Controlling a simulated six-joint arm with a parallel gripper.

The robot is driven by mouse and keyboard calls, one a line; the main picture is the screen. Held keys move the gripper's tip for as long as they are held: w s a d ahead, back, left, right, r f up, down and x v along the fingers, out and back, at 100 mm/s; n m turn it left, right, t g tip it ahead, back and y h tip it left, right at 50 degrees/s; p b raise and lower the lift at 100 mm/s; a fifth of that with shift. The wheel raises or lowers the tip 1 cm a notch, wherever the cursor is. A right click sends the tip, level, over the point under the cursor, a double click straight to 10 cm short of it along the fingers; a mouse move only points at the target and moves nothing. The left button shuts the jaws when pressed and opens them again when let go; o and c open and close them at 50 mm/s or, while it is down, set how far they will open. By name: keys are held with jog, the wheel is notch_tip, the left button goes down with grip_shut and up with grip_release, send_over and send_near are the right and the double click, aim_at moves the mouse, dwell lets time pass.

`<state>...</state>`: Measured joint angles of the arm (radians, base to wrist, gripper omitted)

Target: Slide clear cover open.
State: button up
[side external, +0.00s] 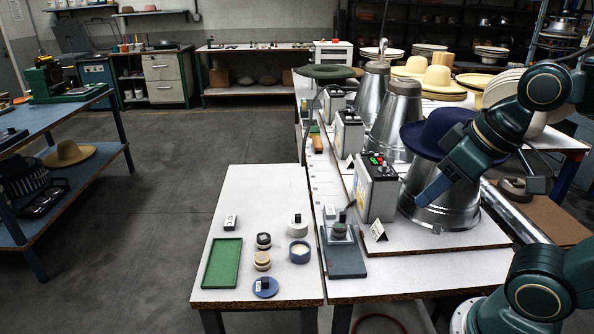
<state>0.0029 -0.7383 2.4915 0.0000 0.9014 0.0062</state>
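A grey control box (377,187) with lit green and red buttons on its top stands in front of a metal press cone (440,190). A dark blue hat (437,133) sits on that cone. I cannot make out a clear cover on the box or elsewhere; it is too small or see-through to tell. My gripper (434,190) appears as a blue end in front of the cone, right of the control box and apart from it. Its fingers are not distinct, so I cannot tell whether it is open.
A green tray (222,264), small round pots (299,252) and a blue-grey plate with a dark device (343,255) lie in front. More boxes (348,133) and cones (371,90) stand behind. A small white card (378,231) stands before the box.

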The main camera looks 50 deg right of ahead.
jog(key=w, duration=0.1)
jog(key=m+g, duration=0.6)
jog(key=m, duration=0.3)
send_over(343, 213)
notch_tip(343, 213, down, 8)
jog(key=shift+f, duration=0.1)
notch_tip(343, 213, down, 14)
jog(key=shift+r, duration=0.15)
grip_shut()
dwell(0.3)
